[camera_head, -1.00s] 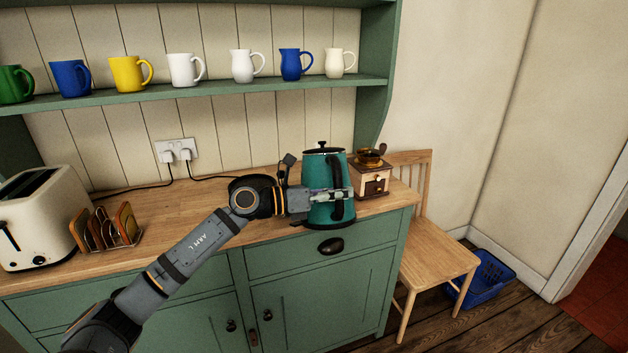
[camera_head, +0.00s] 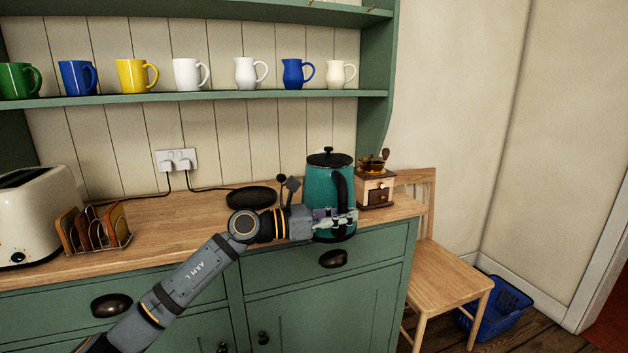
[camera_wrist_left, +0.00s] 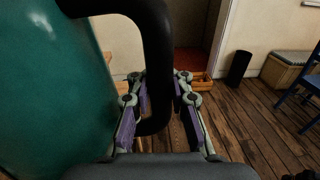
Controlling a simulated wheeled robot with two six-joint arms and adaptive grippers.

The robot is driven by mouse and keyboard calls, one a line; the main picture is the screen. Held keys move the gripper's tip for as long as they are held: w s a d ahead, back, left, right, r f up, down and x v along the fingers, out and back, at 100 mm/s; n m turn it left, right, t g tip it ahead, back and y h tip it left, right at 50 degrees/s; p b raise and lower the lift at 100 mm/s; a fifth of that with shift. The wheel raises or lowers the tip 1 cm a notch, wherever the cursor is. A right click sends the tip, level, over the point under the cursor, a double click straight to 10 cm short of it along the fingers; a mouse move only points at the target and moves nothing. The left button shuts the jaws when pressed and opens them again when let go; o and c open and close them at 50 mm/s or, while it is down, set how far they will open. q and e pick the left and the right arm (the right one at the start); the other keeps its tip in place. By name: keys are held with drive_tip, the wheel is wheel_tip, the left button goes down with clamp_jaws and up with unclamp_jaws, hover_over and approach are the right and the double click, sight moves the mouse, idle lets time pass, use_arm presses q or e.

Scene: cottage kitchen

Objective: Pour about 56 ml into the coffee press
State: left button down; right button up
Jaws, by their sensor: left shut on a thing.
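A teal kettle (camera_head: 325,184) with a black lid and black handle (camera_head: 342,190) is upright near the counter's front edge, off its black round base (camera_head: 251,197). Its bottom overlaps the counter edge in the head view. My left gripper (camera_head: 337,222) is shut on the kettle's handle. The left wrist view shows the fingers (camera_wrist_left: 160,98) on either side of the lower handle (camera_wrist_left: 157,60), with the teal body (camera_wrist_left: 50,90) at left. The coffee press is in neither view. My right gripper is not in view.
A coffee grinder (camera_head: 374,187) stands just right of the kettle. A toaster (camera_head: 35,215) and a toast rack (camera_head: 95,232) are at the left. Several mugs and jugs line the shelf (camera_head: 200,99) above. A wooden chair (camera_head: 445,275) and blue basket (camera_head: 495,308) are at right.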

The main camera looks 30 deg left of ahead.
sight(344, 185)
use_arm(q)
wheel_tip(344, 185, up, 7)
drive_tip(key=p, duration=0.5)
drive_tip(key=shift+r+p, duration=0.1)
drive_tip(key=shift+p, duration=0.25)
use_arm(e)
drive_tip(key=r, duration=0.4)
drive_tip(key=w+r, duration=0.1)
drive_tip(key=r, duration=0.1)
use_arm(q)
drive_tip(key=shift+f, duration=0.2)
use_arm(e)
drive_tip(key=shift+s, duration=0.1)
